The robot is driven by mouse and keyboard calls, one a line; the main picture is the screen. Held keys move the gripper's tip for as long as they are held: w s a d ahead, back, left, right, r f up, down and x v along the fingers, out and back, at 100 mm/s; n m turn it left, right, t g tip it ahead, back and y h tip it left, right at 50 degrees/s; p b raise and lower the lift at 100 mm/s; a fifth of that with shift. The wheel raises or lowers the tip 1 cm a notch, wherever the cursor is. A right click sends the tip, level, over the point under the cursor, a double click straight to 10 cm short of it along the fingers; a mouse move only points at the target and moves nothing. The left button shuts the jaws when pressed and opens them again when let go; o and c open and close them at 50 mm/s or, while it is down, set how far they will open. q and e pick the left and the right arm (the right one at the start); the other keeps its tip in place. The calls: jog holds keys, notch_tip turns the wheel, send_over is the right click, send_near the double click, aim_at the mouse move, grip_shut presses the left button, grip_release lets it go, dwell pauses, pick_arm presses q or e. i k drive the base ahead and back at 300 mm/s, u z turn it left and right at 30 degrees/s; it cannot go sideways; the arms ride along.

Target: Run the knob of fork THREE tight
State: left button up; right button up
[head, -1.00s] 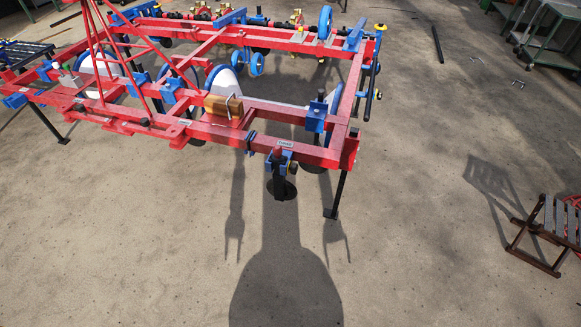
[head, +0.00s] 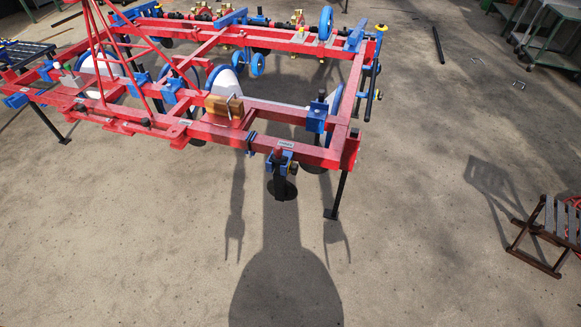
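A red planter frame (head: 203,130) stands on the ground ahead. At its near right part a blue bracket (head: 279,157) grips a black upright leg (head: 280,182). A small white label (head: 285,143) sits above it on the red beam; its lettering is too small to read surely. Neither of my grippers is in view. Only the shadows of my body and two arms fall on the ground before the frame.
A folding stool (head: 550,232) stands at the right. Green carts (head: 548,38) stand at the back right. A black bar (head: 438,45) lies on the ground. A black stand leg (head: 337,195) is right of the bracket. The ground in front is free.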

aim_at(294, 169)
jog(key=z, duration=0.8)
jog(key=k, duration=1.1)
jog(key=z, duration=1.65)
jog(key=i, duration=1.45)
jog(key=u, duration=0.5)
jog(key=i, duration=0.8)
jog(key=u, duration=1.4)
jog(key=i, duration=0.65)
jog(key=u, duration=0.6)
